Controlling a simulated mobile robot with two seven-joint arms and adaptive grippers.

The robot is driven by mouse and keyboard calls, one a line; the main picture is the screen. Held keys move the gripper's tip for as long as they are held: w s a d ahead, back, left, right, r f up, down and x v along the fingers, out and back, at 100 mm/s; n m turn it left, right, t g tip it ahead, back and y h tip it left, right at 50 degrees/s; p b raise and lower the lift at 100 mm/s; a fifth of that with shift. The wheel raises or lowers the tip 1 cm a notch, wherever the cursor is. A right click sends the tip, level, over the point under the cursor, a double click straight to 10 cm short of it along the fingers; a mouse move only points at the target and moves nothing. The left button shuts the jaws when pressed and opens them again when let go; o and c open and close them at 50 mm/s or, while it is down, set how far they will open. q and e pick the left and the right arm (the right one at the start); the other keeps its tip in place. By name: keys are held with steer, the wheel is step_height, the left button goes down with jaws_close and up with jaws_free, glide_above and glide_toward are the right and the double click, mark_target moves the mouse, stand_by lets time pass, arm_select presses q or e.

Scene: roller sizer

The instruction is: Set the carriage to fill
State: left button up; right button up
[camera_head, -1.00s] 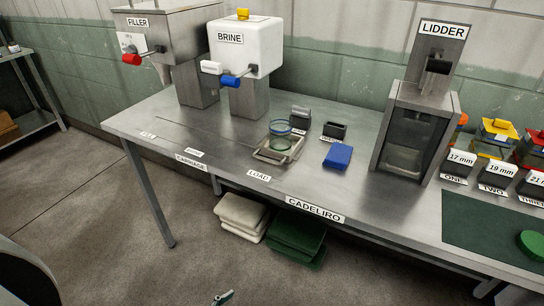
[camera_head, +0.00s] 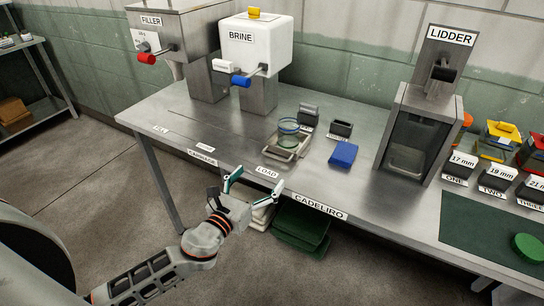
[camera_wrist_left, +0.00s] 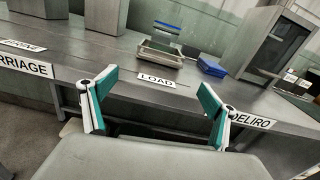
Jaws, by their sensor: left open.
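The carriage (camera_head: 287,150) is a metal tray with a handle frame, standing at the LOAD label (camera_head: 267,172) on the steel table. A clear jar with blue and green rings (camera_head: 289,134) sits on it. The carriage also shows in the left wrist view (camera_wrist_left: 161,53). A slot runs left from it along the table to the FILL label (camera_head: 161,129), past the BRINE label. My left gripper (camera_head: 256,184) is open and empty, in front of the table edge below the LOAD label, apart from the carriage. In the left wrist view its fingers (camera_wrist_left: 155,108) are spread wide. My right gripper is not in view.
The filler (camera_head: 172,28) with a red lever and the white brine unit (camera_head: 257,45) with a blue lever stand behind the slot. A blue block (camera_head: 343,154) and the lidder (camera_head: 414,130) stand to the right. The tabletop left of the carriage is clear.

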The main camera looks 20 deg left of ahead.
mark_target(272, 166)
arm_select(q)
steer(key=shift+w+r+m, duration=0.2)
steer(key=shift+r+m, duration=0.25)
steer(key=shift+m, duration=0.05)
steer(key=shift+w+d, duration=0.15)
steer(key=shift+w, duration=1.15)
steer(key=shift+w+d, duration=0.2)
steer(key=shift+w, duration=1.05)
steer(key=shift+w+d, duration=0.15)
steer(key=shift+w, duration=1.15)
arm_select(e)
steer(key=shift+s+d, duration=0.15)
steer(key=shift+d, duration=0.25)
